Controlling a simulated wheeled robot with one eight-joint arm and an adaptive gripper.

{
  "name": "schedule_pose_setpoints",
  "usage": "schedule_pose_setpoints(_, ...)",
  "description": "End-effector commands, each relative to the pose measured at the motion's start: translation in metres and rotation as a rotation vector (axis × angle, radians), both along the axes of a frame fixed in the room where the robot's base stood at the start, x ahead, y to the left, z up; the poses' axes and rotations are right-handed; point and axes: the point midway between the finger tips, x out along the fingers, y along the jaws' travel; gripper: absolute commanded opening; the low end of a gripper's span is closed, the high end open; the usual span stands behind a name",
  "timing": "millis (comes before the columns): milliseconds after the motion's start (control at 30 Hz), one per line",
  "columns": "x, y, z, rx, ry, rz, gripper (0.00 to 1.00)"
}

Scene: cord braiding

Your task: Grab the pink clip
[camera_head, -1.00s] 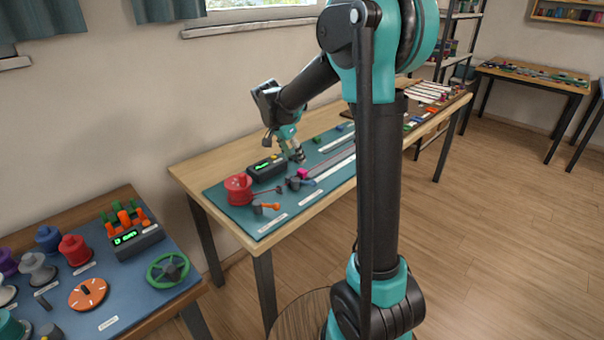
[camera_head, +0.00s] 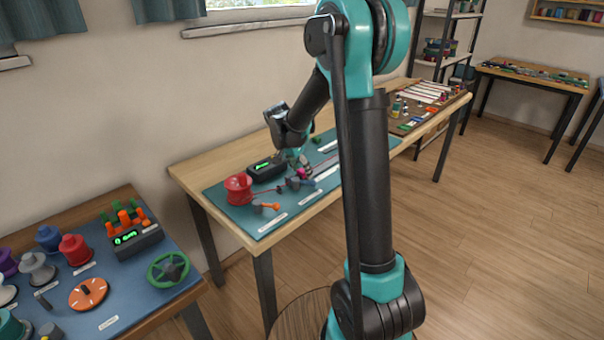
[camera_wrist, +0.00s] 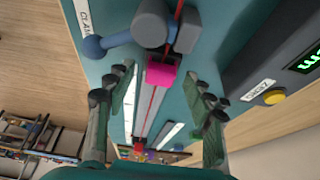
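The pink clip (camera_wrist: 161,71) is a small bright block in the wrist view, on the red cord (camera_wrist: 151,108) just beside a grey clamp (camera_wrist: 168,27) with a blue handle (camera_wrist: 95,46). My gripper (camera_wrist: 160,88) is open, with one finger on each side of the clip and a gap to both. In the head view my gripper (camera_head: 302,166) is low over the teal mat, at the clip (camera_head: 302,171), which is small and partly hidden there. Whether the fingers reach down to the clip's height is hard to tell.
A black box with a green display (camera_head: 267,169) stands close to my gripper, and the red spool (camera_head: 238,187) is left of it. An orange-handled clamp (camera_head: 266,207) lies nearer the front edge. The teal mat (camera_head: 230,209) has bare room at its front left.

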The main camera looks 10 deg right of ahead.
Motion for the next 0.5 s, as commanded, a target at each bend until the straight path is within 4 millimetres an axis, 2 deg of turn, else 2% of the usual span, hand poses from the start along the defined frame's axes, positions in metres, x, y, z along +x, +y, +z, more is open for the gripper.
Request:
schedule_pose_setpoints(33,-0.0001,0.0001,0.0001,0.0,0.0,0.0,0.46)
schedule_pose_setpoints(267,-0.0001,0.0002,0.0002,0.0,0.0,0.0,0.17)
schedule_pose_setpoints(500,-0.0001,0.0002,0.0003,0.0,0.0,0.0,0.17)
